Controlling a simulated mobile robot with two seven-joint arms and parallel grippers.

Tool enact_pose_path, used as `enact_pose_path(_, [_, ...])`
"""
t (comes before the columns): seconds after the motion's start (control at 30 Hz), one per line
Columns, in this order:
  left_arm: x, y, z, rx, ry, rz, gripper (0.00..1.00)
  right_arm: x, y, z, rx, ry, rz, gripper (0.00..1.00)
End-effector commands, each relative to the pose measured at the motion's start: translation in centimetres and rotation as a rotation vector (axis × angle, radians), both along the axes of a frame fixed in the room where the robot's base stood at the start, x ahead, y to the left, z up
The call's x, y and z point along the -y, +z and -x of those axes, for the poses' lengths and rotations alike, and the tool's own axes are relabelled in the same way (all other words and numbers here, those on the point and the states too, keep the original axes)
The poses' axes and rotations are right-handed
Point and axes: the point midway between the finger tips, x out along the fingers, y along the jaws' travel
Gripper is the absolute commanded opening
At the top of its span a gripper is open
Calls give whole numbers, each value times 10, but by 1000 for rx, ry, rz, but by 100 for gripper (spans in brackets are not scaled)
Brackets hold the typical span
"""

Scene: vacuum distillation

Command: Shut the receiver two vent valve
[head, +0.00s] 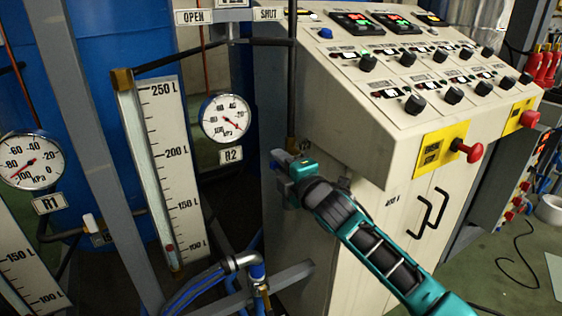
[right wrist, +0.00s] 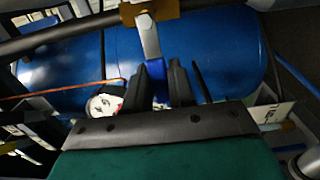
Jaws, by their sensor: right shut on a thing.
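My right gripper (head: 283,163) reaches in from the lower right, in front of the cabinet's left edge and below the SHUT sign (head: 268,14). The OPEN sign (head: 194,17) is to its left. In the right wrist view, my right gripper (right wrist: 168,82) is shut on a valve lever (right wrist: 150,38), a flat metal bar with a blue grip between the fingers. The lever joins a brass valve body (right wrist: 163,9) on a pipe. In the head view the gripper largely hides the lever. My left gripper is not in view.
The R2 gauge (head: 225,117) and a level scale (head: 168,150) stand left of the gripper, with the R1 gauge (head: 31,160) farther left. The sloped control cabinet (head: 330,120) fills the right. Blue tanks (head: 145,30) stand behind. Pipes and frame bars crowd the lower left.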

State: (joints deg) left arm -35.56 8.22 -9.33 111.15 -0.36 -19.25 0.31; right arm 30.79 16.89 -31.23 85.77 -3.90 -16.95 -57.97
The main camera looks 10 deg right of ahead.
Motion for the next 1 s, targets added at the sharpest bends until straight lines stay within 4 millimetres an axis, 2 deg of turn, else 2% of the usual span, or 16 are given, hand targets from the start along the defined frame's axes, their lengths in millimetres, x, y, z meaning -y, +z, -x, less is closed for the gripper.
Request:
enact_pose_path(0.37, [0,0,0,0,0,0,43,0,-2,0,2,-1,18,0])
enact_pose_path(0.4, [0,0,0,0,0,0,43,0,-2,0,2,-1,17,28])
enact_pose_path(0.6, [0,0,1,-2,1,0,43,0,-2,0,3,0,14,45])
enact_pose_path(0.87, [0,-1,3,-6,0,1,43,1,-1,2,3,0,11,45])
enact_pose_path(1.0, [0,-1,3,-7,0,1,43,5,-2,11,2,-1,11,45])
